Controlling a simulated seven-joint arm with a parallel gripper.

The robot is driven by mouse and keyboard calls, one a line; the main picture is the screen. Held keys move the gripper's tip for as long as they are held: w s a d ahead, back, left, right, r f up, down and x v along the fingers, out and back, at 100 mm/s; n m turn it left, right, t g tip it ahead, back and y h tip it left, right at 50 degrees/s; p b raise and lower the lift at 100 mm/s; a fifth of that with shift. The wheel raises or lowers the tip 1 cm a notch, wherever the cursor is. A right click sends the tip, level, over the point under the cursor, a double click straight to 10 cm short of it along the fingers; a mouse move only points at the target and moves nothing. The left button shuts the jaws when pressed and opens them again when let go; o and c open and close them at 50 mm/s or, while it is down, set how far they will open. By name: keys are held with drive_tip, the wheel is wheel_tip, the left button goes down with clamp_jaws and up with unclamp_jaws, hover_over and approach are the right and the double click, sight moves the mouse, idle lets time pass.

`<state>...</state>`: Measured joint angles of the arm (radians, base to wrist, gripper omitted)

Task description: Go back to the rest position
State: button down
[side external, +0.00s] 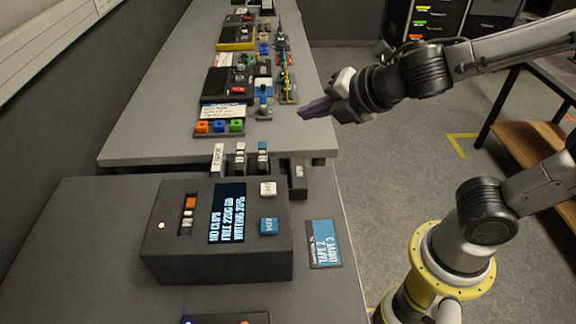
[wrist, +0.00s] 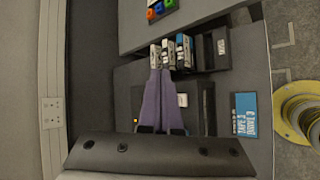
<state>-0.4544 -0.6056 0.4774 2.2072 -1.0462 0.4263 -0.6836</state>
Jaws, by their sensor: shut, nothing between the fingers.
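My gripper (side external: 304,115) is shut and empty. In the side view it hangs in the air off the right edge of the far table, its purple fingers pointing left. In the wrist view the purple fingers (wrist: 167,75) lie together in front of the dark box with a screen. That box (side external: 170,245) stands on the near table in the side view, showing white text and a lit orange light. No rest position marker shows in either view.
Several upright cartridges (side external: 240,158) stand in a dark holder behind the box. A blue card (side external: 323,243) lies right of the box. The far table (side external: 150,140) carries trays with coloured blocks. A dark side table (side external: 540,90) stands at the right. Open floor (side external: 400,170) lies between.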

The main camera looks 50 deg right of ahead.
drive_tip(key=s+d+r+m+g+h, duration=0.25)
drive_tip(key=s+d+m, duration=0.55)
drive_tip(key=d+m, duration=0.4)
drive_tip(key=s+a+f+m+g+y, duration=0.2)
drive_tip(key=s+a+f+m, duration=0.2)
drive_tip(key=s+m, duration=0.4)
drive_tip(key=a+m, duration=0.1)
drive_tip(key=m, duration=0.1)
drive_tip(key=shift+m+y, duration=0.3)
drive_tip(key=shift+y, duration=0.05)
